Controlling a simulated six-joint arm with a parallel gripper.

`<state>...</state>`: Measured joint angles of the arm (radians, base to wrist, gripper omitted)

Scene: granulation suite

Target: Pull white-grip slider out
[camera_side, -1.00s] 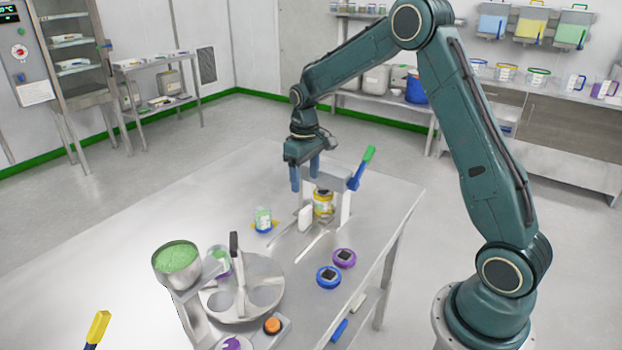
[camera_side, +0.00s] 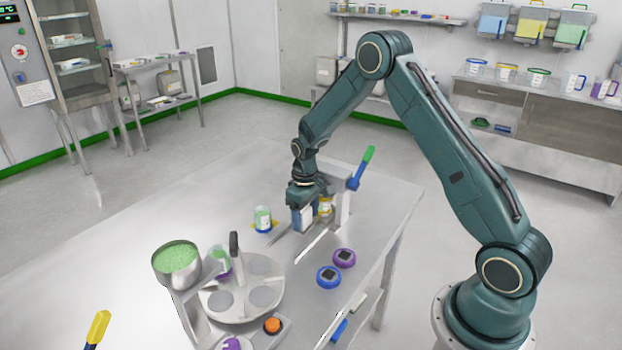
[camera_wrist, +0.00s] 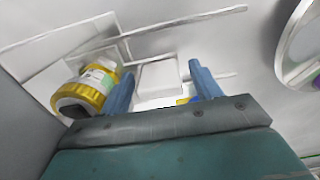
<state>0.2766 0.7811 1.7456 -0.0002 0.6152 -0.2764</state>
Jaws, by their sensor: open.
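The white grip (camera_side: 305,222) of the slider is a small pale block at the near end of the metal fixture on the table. It also shows in the wrist view (camera_wrist: 158,77), between my two blue fingers. My gripper (camera_side: 301,210) points down over it. In the wrist view my gripper (camera_wrist: 160,68) is open, with one finger on each side of the grip and a visible gap at each. Whether a finger touches it I cannot tell.
A small green-filled cup (camera_side: 263,219) stands to the left. A purple puck (camera_side: 344,258) and a blue puck (camera_side: 328,277) sit in front. A round turntable (camera_side: 240,295) is nearer.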

